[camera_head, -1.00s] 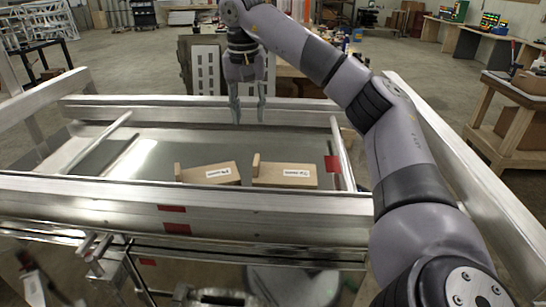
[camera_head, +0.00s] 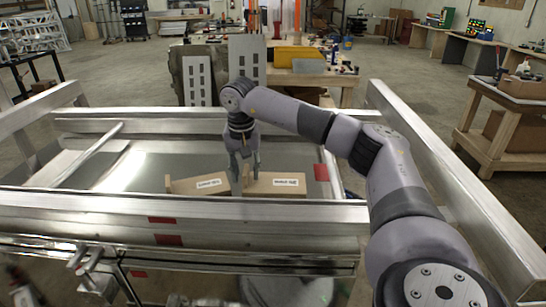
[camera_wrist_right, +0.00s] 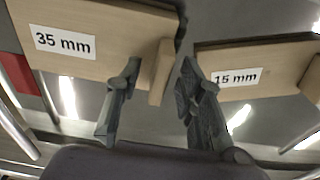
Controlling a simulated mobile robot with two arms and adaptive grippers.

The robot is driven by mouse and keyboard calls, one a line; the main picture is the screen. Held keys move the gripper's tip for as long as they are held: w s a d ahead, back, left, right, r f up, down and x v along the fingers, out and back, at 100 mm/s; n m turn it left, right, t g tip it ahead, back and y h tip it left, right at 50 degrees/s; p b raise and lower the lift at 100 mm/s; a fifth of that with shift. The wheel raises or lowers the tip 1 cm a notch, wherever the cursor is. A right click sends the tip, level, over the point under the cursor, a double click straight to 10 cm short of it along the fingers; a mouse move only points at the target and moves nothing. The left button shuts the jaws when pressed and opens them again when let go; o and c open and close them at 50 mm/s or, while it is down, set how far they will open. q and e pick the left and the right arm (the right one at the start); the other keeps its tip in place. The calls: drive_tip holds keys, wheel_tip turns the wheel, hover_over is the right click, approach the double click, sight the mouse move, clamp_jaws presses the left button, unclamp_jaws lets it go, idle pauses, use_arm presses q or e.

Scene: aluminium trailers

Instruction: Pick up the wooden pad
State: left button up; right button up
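Two light wooden pads lie side by side on the trailer's flat metal bed. In the head view, one pad (camera_head: 200,186) is on the left and the other (camera_head: 282,183) is on the right. The wrist view shows them swapped: the right one is the pad marked "35 mm" (camera_wrist_right: 100,38), the left one the pad marked "15 mm" (camera_wrist_right: 272,72). Each has a raised end block. My right gripper (camera_head: 246,181) is open, pointing down, its fingers on either side of the 35 mm pad's end block (camera_wrist_right: 161,73). Contact cannot be told. My left gripper is not in view.
A thick aluminium rail (camera_head: 110,208) runs in front of the pads, and another rail (camera_head: 460,210) stands on the right. A red marker (camera_head: 321,172) is right of the pads. The bed left of them is clear.

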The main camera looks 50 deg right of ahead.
drive_tip(key=shift+f, duration=0.4)
clamp_jaws()
idle(0.4)
